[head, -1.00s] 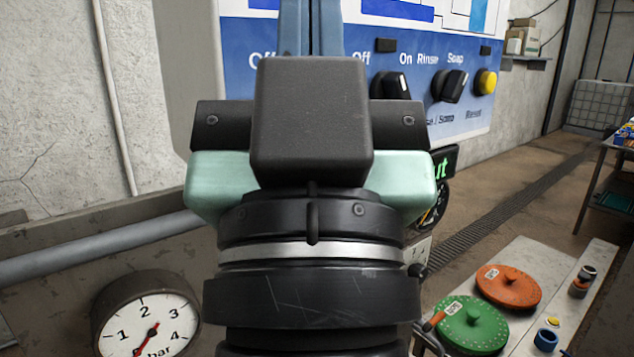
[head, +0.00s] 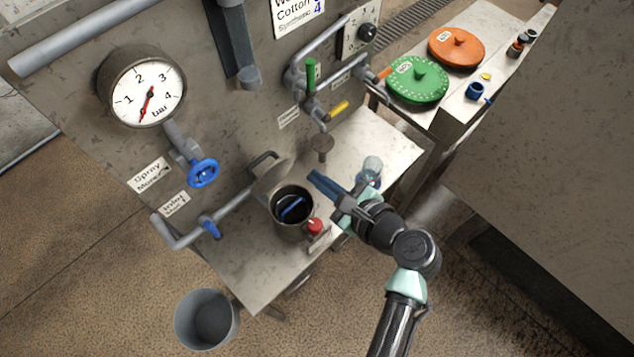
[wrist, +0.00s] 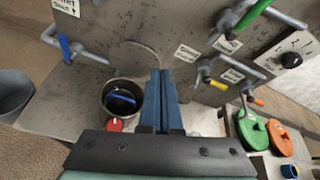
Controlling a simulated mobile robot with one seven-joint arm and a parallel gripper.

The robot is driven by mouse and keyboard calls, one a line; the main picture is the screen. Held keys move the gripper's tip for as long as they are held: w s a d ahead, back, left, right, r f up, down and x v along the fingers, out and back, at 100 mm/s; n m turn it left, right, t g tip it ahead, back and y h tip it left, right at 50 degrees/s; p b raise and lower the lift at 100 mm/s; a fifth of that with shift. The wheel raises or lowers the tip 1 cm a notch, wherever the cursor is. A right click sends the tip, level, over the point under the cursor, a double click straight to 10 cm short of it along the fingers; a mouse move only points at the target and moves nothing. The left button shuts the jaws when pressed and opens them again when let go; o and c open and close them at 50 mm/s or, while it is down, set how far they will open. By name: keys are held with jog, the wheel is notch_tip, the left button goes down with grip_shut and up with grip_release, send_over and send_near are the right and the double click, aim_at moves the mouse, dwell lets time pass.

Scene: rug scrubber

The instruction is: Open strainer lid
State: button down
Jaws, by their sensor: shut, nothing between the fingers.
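The strainer (head: 290,232) is a round metal pot on the metal shelf, with a red knob (head: 315,226) at its front right. Its lid (head: 272,176) stands tilted up at the back of the rim, so the mouth is open. A blue-handled insert (head: 292,208) shows inside; both it (wrist: 121,104) and the pot's rim (wrist: 105,90) also show in the wrist view. My gripper (head: 316,177) is shut and empty, above the shelf just right of the strainer and apart from the lid. Its blue fingers (wrist: 161,76) lie together in the wrist view.
A blue-handled valve (head: 210,229) and pipe are left of the strainer. Green (head: 311,75) and yellow (head: 338,109) valve handles stick out behind my gripper. A clear bottle-like object (head: 372,168) stands close to my gripper. A grey bucket (head: 207,320) is on the floor.

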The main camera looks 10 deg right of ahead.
aim_at(272, 167)
jog(key=s+a+f+m+y, duration=0.1)
jog(key=s+f+m, duration=0.2)
jog(key=b+x, duration=0.4)
jog(key=x, duration=0.5)
jog(key=shift+w+a, duration=0.2)
jog(key=shift+a, duration=0.15)
jog(key=shift+a, duration=0.1)
jog(key=shift+w+a+r+p, duration=0.15)
jog(key=shift+w+a, duration=0.4)
jog(key=shift+w, duration=0.3)
jog(key=shift+w+a+r+p, duration=0.15)
jog(key=shift+w+a, duration=0.45)
jog(key=shift+w, duration=0.2)
jog(key=f+p+v, duration=0.1)
jog(key=p+v, duration=0.4)
jog(key=v, duration=0.5)
jog(key=shift+s+d+f+p, duration=0.15)
jog(key=shift+s+d+p, duration=0.1)
jog(key=shift+d+p, duration=0.05)
